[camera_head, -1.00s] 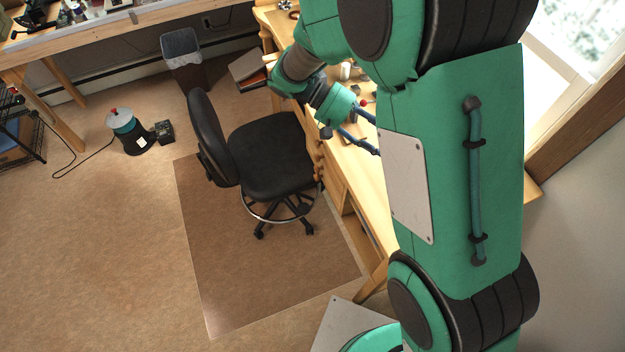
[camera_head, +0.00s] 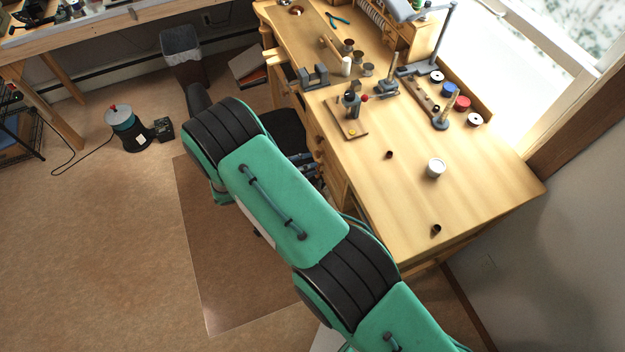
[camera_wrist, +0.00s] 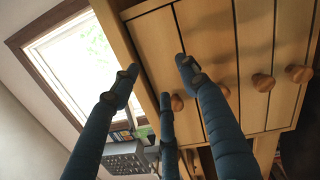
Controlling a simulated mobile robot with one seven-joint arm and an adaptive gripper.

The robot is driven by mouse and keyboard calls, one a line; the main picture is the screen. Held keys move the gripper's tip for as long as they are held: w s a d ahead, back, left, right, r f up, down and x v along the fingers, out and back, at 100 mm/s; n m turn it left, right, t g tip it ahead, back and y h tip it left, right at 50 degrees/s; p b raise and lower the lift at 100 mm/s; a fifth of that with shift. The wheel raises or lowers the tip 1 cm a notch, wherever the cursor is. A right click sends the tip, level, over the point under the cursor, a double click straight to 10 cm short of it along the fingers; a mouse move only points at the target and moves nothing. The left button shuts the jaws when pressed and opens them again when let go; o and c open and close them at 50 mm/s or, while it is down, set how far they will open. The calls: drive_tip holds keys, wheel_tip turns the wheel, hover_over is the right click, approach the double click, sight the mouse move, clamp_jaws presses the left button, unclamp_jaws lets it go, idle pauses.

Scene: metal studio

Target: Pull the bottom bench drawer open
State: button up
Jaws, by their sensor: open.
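The bench (camera_head: 400,195) stands at the right in the head view, its drawer fronts facing left and mostly hidden by my arm. In the wrist view, turned on its side, several wooden drawer fronts with round knobs lie side by side, all looking flush. The bench top edge is at their left, so the bottom bench drawer (camera_wrist: 284,105) appears to be the rightmost, with its knob (camera_wrist: 298,73). My gripper (camera_wrist: 157,80) is open and empty, its fingers spread before the fronts. Its fingertips are nearer the left knobs, left of the bottom drawer's knob; contact cannot be told.
A black chair (camera_head: 283,133) stands by the bench, largely hidden behind my arm. A white cup (camera_head: 436,168) and small tools stand on the bench top. A trash bin (camera_head: 182,50) is at the back. Open floor (camera_head: 90,240) lies to the left.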

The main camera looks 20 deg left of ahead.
drive_tip(key=s+a+f+t+y+b, duration=0.1)
drive_tip(key=a+f+y, duration=0.1)
drive_tip(key=f, duration=0.5)
drive_tip(key=s+a+f+t+y, duration=0.1)
drive_tip(key=a+f+t+y, duration=0.1)
drive_tip(key=f, duration=0.6)
drive_tip(key=s+a+f+n+t+y+b, duration=0.1)
drive_tip(key=a+f+y, duration=0.2)
drive_tip(key=f, duration=0.5)
drive_tip(key=shift+s+t+y+b, duration=0.3)
drive_tip(key=shift+s+b, duration=0.05)
drive_tip(key=shift+s, duration=0.05)
drive_tip(key=shift+w, duration=0.1)
drive_tip(key=b+x, duration=0.1)
drive_tip(key=x, duration=1.2)
drive_tip(key=shift+w+d+b, duration=0.2)
drive_tip(key=shift+w+b, duration=0.1)
drive_tip(key=shift+b, duration=0.05)
clamp_jaws()
